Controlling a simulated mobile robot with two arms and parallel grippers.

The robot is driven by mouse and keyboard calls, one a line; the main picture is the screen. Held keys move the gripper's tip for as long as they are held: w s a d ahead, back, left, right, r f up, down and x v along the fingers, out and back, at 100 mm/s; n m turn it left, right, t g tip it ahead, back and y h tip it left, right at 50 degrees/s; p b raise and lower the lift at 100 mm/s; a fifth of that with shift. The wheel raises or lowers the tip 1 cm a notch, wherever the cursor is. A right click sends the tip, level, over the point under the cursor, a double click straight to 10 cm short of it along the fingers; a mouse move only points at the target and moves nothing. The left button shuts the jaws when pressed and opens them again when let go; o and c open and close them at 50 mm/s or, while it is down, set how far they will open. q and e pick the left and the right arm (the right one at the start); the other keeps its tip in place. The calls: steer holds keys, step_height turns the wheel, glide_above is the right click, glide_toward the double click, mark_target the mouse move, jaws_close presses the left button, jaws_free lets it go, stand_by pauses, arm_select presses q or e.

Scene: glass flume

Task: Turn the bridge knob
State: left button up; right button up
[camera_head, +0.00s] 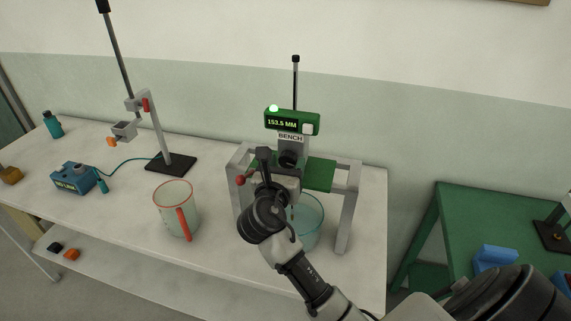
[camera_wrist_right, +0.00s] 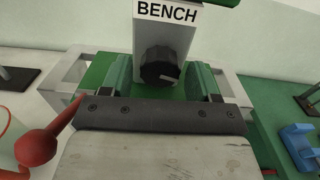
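The bridge knob (camera_head: 288,159) is a black round knob on the grey post marked BENCH, below a green display reading 153.5 MM. In the right wrist view the knob (camera_wrist_right: 160,68) sits ahead, centred between the fingers of my right gripper (camera_wrist_right: 161,82). That gripper is open, with one finger to each side; I see no contact with the knob. In the head view my right gripper (camera_head: 287,175) is just below and in front of the knob, and my wrist partly hides it. My left gripper is not in view.
A red-balled lever (camera_head: 240,180) stands close to the left of my right gripper. The grey bridge frame (camera_head: 346,210) surrounds it, with a clear vessel (camera_head: 309,222) beneath. A jug (camera_head: 174,207) and a stand (camera_head: 170,164) are further left. A green table (camera_head: 480,215) is at right.

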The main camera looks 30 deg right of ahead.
steer(key=shift+o, duration=0.3)
steer(key=shift+a, duration=0.1)
steer(key=shift+s+a+f, duration=0.1)
steer(key=shift+s+a, duration=0.15)
steer(key=b+v, duration=0.2)
steer(key=v, duration=0.8)
steer(key=shift+b, duration=0.4)
steer(key=shift+d, duration=0.1)
